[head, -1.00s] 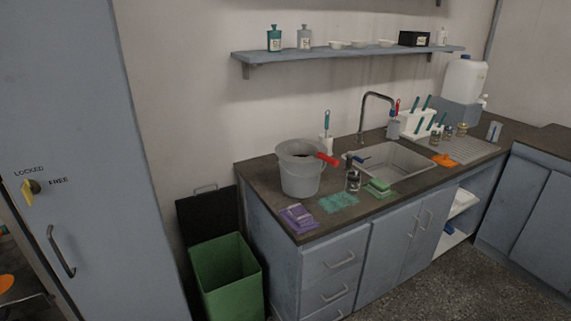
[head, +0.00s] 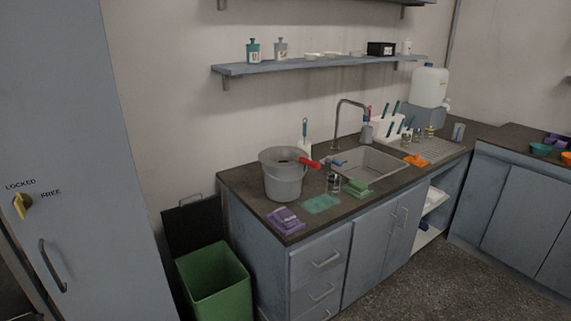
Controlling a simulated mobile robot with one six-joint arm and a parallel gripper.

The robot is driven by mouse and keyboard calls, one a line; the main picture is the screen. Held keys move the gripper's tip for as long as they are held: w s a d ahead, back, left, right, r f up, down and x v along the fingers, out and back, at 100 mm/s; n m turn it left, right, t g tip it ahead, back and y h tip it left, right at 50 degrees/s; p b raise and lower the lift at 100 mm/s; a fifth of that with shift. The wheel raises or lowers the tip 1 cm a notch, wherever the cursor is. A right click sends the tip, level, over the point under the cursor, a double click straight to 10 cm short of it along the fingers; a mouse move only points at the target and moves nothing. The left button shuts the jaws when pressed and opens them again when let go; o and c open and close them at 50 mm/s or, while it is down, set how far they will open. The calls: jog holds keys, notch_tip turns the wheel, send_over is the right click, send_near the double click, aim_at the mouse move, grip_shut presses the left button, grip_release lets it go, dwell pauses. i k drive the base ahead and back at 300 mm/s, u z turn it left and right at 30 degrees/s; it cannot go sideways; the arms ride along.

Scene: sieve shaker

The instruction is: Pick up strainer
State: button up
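A grey bucket (head: 284,185) stands on the left part of the dark counter. A strainer (head: 286,156) seems to rest in its top, with a red handle (head: 308,163) sticking out over the rim to the right. The strainer's mesh is too small to make out. My gripper is not in view.
Purple cloths (head: 285,221), a teal cloth (head: 321,204), a small glass jar (head: 333,183) and green sponges (head: 356,188) lie around the bucket. The sink (head: 362,166) with its tap is to the right. A green bin (head: 214,283) stands on the floor left of the cabinet.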

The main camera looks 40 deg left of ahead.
aim_at(277, 156)
jog(key=z, duration=0.35)
jog(key=k, duration=0.2)
jog(key=u, duration=2.9)
jog(key=i, duration=1)
jog(key=u, duration=0.3)
